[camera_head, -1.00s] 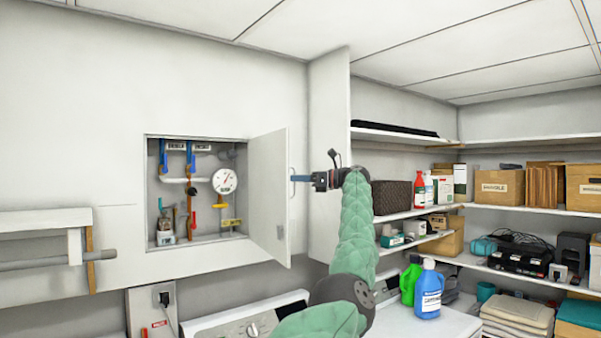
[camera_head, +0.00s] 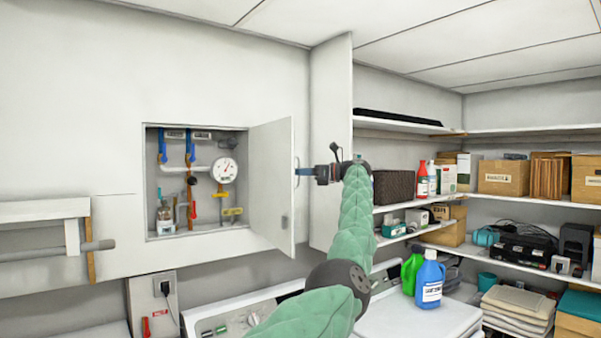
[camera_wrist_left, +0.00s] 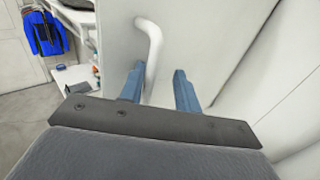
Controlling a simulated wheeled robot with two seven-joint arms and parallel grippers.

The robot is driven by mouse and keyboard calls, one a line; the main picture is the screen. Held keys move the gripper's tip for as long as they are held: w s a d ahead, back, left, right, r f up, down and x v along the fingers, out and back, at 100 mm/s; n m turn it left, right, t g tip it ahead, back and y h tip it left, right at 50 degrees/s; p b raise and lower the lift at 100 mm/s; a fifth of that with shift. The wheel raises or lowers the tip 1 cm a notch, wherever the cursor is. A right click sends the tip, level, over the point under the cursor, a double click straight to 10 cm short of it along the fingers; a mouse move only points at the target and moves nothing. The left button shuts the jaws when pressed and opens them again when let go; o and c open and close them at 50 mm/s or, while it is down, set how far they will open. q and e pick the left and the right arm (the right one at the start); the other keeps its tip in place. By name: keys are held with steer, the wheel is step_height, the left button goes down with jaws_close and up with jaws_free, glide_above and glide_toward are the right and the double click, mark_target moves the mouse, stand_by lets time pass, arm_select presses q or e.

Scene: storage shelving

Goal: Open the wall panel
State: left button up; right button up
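The wall panel's door (camera_head: 271,190) is white and stands swung out on the right side of the wall recess (camera_head: 146,190), which shows pipes and a gauge. My left gripper (camera_head: 300,171) is at the door's outer side, near its free edge. In the left wrist view, the left gripper's two blue fingers (camera_wrist_left: 158,88) are apart. A white bar handle (camera_wrist_left: 154,48) runs down between them, closer to the left finger. Whether a finger touches it is hard to tell. My right gripper is not in view.
A tall white partition (camera_head: 331,140) stands close to the right of the door. Shelves with boxes and bottles fill the right side. A blue bottle (camera_head: 430,281) and a green bottle (camera_head: 411,270) stand on a white machine (camera_head: 420,318) below.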

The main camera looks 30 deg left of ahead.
arm_select(q)
steer(key=v, duration=0.8)
steer(key=shift+s+d+r+b, duration=0.25)
steer(key=shift+r+b, duration=0.1)
steer(key=shift+b, duration=0.1)
